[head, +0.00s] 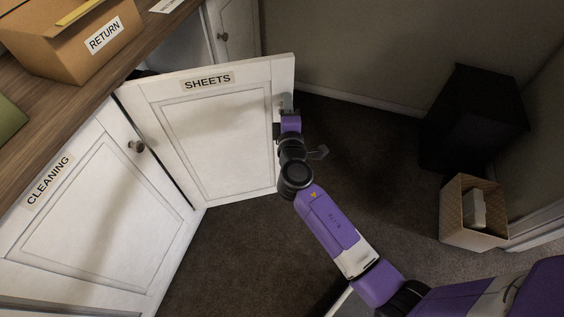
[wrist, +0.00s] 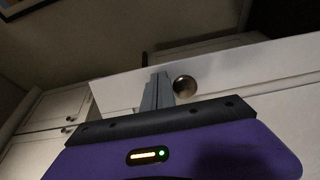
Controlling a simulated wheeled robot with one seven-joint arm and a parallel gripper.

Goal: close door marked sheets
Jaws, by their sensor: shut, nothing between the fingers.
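The white cabinet door marked SHEETS (head: 200,130) stands open, swung out from the cabinet front. In the wrist view the closed fingers (wrist: 157,91) are together and empty, just left of a round metal knob (wrist: 184,88) on the white door (wrist: 245,65). I cannot tell whether the fingers touch the door. My wrist partly covers the door's right edge in the head view.
A closed door marked CLEANING (head: 85,205) with a knob is at the left. A cardboard box marked RETURN (head: 75,40) sits on the wooden top (head: 120,75). A black cabinet (head: 473,118) and a bin (head: 474,212) stand at the right. Dark carpet (head: 365,150) between is clear.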

